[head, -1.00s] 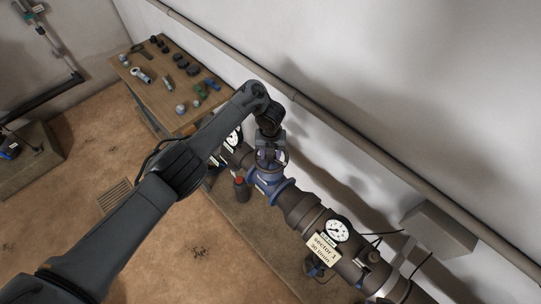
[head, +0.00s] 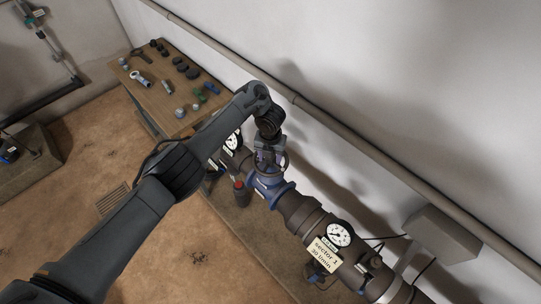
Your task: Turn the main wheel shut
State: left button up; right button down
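The main wheel (head: 284,163) sits on top of the blue valve body (head: 268,187) on the dark manifold pipe, near the middle of the head view. Only parts of the wheel's rim show around my gripper. My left arm reaches in from the lower left, and its gripper (head: 269,160) points down at the wheel from above. The wrist covers the fingertips, so I cannot tell whether they are closed on the wheel. My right gripper is not in the view.
A pressure gauge (head: 339,235) and a "sector 1" label (head: 324,254) are on the pipe to the lower right. A wooden bench (head: 150,98) with several fittings stands at the upper left. A long wall pipe (head: 330,125) runs behind. A grey box (head: 440,238) is at right.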

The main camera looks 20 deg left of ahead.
pick_arm(q)
jog(key=shift+r, duration=0.1)
jog(key=shift+r+p, duration=0.7)
notch_tip(320, 180, up, 9)
jog(key=p, duration=0.9)
jog(key=shift+r, duration=0.15)
